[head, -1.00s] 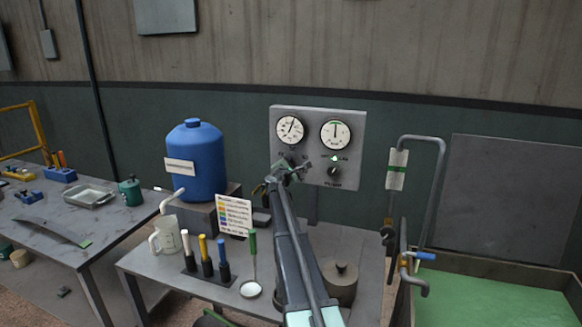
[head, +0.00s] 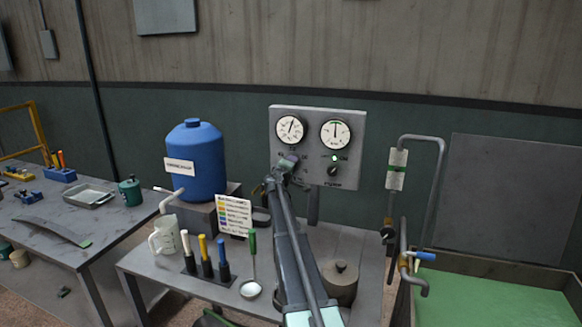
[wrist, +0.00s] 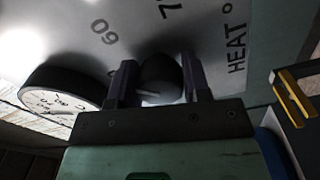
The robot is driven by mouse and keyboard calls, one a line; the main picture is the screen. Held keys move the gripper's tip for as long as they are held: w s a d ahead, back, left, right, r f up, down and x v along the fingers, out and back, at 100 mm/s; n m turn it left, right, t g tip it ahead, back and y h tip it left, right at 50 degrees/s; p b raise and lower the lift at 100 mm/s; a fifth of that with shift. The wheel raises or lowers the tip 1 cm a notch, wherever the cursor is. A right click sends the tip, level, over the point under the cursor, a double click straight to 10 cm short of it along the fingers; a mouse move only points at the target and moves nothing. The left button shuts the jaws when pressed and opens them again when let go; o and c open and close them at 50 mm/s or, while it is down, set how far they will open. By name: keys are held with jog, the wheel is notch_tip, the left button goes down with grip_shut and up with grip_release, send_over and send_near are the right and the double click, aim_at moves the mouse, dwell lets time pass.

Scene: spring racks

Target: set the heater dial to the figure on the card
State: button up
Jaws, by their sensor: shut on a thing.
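The heater dial (wrist: 160,75) is a dark round knob on a pale panel in the wrist view. My gripper (wrist: 158,82) is shut on it, one purple-grey finger on each side. The knob's pale pointer mark shows. Printed beside it are "60", part of a figure starting with 7, and "HEAT"; other figures are hidden. In the head view my gripper (head: 283,166) is at the grey panel (head: 361,168), below the left gauge, covering the dial. The card (head: 234,214) stands on the bench with coloured rows; its writing is too small to read.
Two white gauges, left (head: 290,129) and right (head: 335,134), sit above the dial. A second black knob (head: 333,170) and a lit green lamp (head: 336,157) are to the right. A blue drum (head: 195,155), a jug (head: 165,236) and coloured-handled tools stand on the bench to the left.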

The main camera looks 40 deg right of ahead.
jog(key=shift+m, duration=1.7)
jog(key=o, duration=0.9)
jog(key=shift+a, duration=0.1)
jog(key=v, duration=1)
jog(key=shift+s+a, duration=0.15)
jog(key=shift+a, duration=0.15)
